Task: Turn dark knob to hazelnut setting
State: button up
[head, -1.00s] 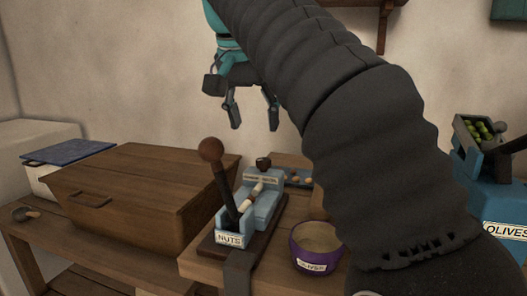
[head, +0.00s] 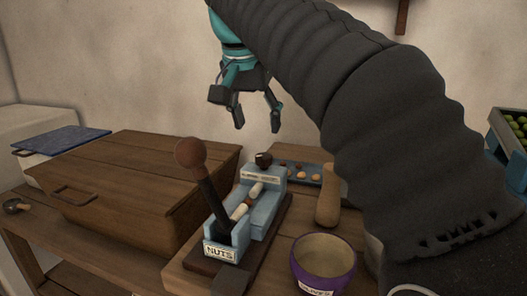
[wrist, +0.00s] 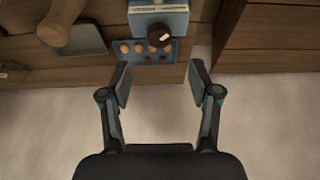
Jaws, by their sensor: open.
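The dark knob (head: 263,159) sits on top of the far end of the blue nut machine (head: 262,215), whose front label reads NUTS. In the wrist view the dark knob (wrist: 160,36) shows from above with a pale pointer mark, and the label beside it is too small to read. A blue tray with several nuts (wrist: 183,51) lies by the knob. My gripper (head: 257,125) is open and empty, above and behind the machine. In the wrist view my gripper (wrist: 161,83) has its fingers spread, apart from the knob.
A lever with a brown ball (head: 190,152) rises from the machine's near end. A large wooden chest (head: 135,190) stands left. A purple bowl (head: 322,283) and a wooden-handled tool (head: 328,195) are at right.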

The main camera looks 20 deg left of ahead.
aim_at(264, 156)
jog(key=x, duration=0.8)
jog(key=shift+w+f, duration=0.15)
jog(key=shift+f, duration=0.2)
jog(key=c, duration=1.1)
